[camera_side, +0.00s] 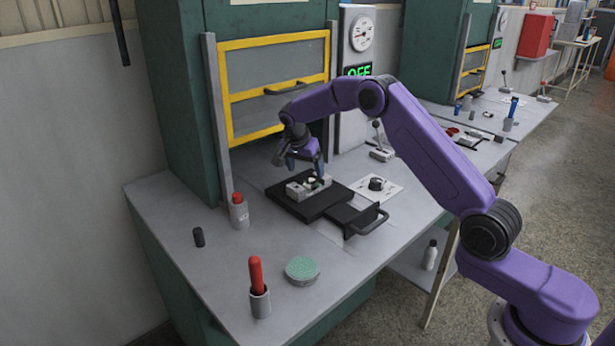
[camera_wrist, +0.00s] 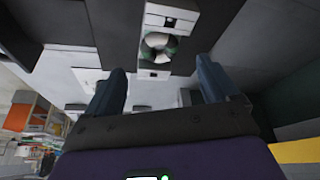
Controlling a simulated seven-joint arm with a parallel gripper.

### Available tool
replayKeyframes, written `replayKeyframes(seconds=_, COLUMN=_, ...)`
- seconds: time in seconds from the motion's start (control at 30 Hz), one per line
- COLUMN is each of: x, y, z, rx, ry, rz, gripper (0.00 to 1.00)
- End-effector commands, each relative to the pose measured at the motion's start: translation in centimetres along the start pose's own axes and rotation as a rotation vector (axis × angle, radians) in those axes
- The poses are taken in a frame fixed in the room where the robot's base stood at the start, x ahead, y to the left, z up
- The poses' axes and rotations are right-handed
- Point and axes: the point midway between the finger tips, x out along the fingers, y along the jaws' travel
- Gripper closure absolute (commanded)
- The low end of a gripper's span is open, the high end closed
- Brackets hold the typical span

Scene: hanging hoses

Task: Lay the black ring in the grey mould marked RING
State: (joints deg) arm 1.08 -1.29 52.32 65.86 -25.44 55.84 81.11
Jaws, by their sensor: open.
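A light grey mould block (camera_side: 296,190) sits on a black plate (camera_side: 322,205) below the yellow-framed door; no RING lettering can be read on it. In the wrist view the mould (camera_wrist: 154,65) has a round recess with dark, white and green patches. I cannot tell whether the dark part there is the black ring, and I see no clear ring elsewhere. My gripper (camera_side: 304,168) is above the mould, fingers pointing down. In the wrist view its two blue fingers (camera_wrist: 162,85) are wide apart, with nothing seen held between them.
The yellow-framed door (camera_side: 275,42) is raised behind the mould. A black handle (camera_side: 368,222) sticks out at the front of the plate. A red-capped bottle (camera_side: 239,212), black cylinder (camera_side: 198,237), red-handled tool (camera_side: 257,275) and green-topped tin (camera_side: 302,269) stand left and front.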

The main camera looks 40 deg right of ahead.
Motion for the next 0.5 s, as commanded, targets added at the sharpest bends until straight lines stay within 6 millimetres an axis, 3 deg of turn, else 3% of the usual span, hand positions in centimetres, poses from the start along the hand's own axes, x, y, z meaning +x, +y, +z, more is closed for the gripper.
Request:
replayKeyframes(seconds=0.2, x=-4.1, y=0.0, z=0.0, rx=0.000, ry=0.000, rz=-0.001, gripper=0.13)
replayKeyframes(seconds=0.5, x=-6.4, y=0.0, z=0.0, rx=0.001, ry=0.000, rz=0.000, gripper=0.13)
